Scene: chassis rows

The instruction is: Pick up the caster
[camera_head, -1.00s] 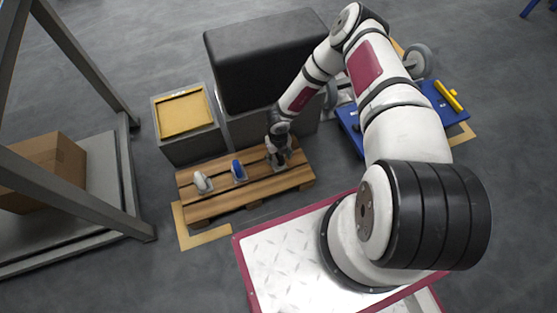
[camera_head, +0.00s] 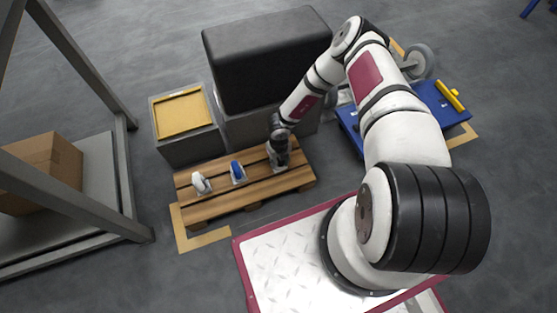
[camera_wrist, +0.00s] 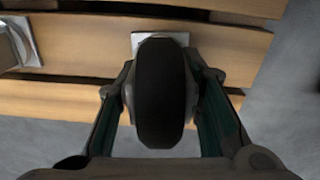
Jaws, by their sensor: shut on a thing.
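In the wrist view a caster with a black wheel (camera_wrist: 161,93) and a light metal mounting plate (camera_wrist: 146,38) sits between the two fingers of my gripper (camera_wrist: 163,100). The fingers are shut on both sides of the wheel. In the head view my gripper (camera_head: 279,158) is at the right end of a wooden pallet (camera_head: 255,188), and it mostly hides the held caster. I cannot tell whether the plate touches the slats. A blue caster (camera_head: 237,172) and a white caster (camera_head: 201,183) stand on the pallet to the left.
A grey bin with a yellow top (camera_head: 184,116) and a large black-topped box (camera_head: 265,60) stand just behind the pallet. A metal rack (camera_head: 125,180) with a cardboard box (camera_head: 48,165) is at the left. A blue cart (camera_head: 440,105) is at the right. Floor left of the pallet is clear.

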